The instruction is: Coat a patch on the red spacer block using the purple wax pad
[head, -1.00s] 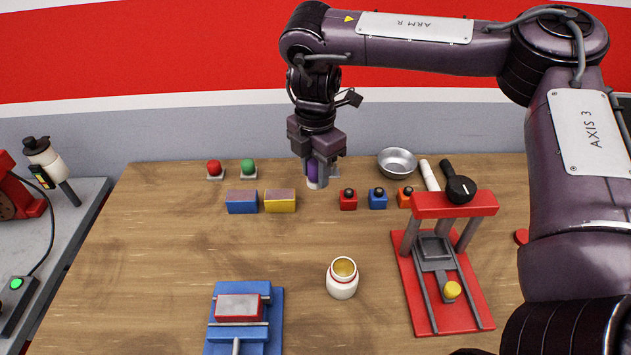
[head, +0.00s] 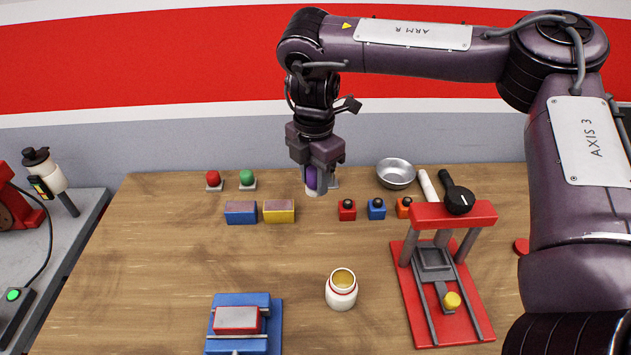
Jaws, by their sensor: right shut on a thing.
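The red spacer block (head: 237,320) has a grey top face and sits in a blue vise (head: 272,338) at the front left of the table. My right gripper (head: 322,182) is at the back middle of the table, pointing down, far behind the block. It is shut on the purple wax pad (head: 311,178), which is partly hidden by the fingers. A white part shows just under the purple; I cannot tell whether it belongs to the pad or is a separate stand. My left gripper is not in view.
A white jar (head: 341,291) stands open at front middle. A red press (head: 455,215) is at right. Blue (head: 241,212) and yellow (head: 279,211) blocks lie left of the gripper, small coloured blocks (head: 347,211) right. A metal bowl (head: 396,174) is behind. The middle is clear.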

